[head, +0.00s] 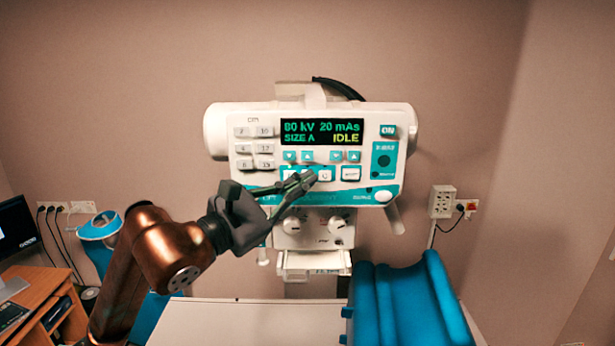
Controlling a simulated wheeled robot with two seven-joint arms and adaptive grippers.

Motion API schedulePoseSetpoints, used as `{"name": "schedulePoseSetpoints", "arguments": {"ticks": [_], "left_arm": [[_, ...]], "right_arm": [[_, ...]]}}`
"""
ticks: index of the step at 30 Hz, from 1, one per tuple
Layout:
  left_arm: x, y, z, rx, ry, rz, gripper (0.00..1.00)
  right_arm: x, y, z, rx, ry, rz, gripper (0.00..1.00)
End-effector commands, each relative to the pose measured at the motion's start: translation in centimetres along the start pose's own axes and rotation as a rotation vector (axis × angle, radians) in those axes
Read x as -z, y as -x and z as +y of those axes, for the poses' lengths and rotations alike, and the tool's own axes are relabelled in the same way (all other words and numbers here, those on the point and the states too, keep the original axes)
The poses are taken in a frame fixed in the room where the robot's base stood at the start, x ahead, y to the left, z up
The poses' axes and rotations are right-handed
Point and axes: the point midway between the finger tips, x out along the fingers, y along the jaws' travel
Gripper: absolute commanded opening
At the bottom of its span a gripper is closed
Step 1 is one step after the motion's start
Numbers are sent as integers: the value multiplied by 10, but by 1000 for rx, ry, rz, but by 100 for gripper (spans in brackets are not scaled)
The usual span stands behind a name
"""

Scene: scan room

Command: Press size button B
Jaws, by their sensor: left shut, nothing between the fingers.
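The control panel (217,150) of the x-ray unit faces me on the back wall. Its display (321,132) reads 80 kV, 20 mAs, SIZE A and IDLE. A row of white buttons runs below the small teal arrow buttons. My left gripper (309,177) comes in from the left, shut and empty, its fingertips in front of this row. They partly hide the buttons there, including where size button B would be; I cannot read its label or tell contact from a small gap. A white button (325,175) shows just right of the fingertips. My right gripper is out of view.
White number buttons (264,148) are on the panel's left, and an ON button (388,131) is at upper right. Two knobs (337,221) sit below. A white table (250,318) with a blue cushion (400,300) lies in front. A wooden desk (45,290) stands at left.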

Motion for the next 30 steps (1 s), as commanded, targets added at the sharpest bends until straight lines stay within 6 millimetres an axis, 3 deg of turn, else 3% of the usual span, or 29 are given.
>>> {"name": "schedulePoseSetpoints", "arguments": {"ticks": [15,30], "left_arm": [[1,-1,1,-1,0,1,0],[-6,10,-7,0,1,1,0]], "right_arm": [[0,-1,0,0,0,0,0],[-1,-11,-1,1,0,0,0]]}}
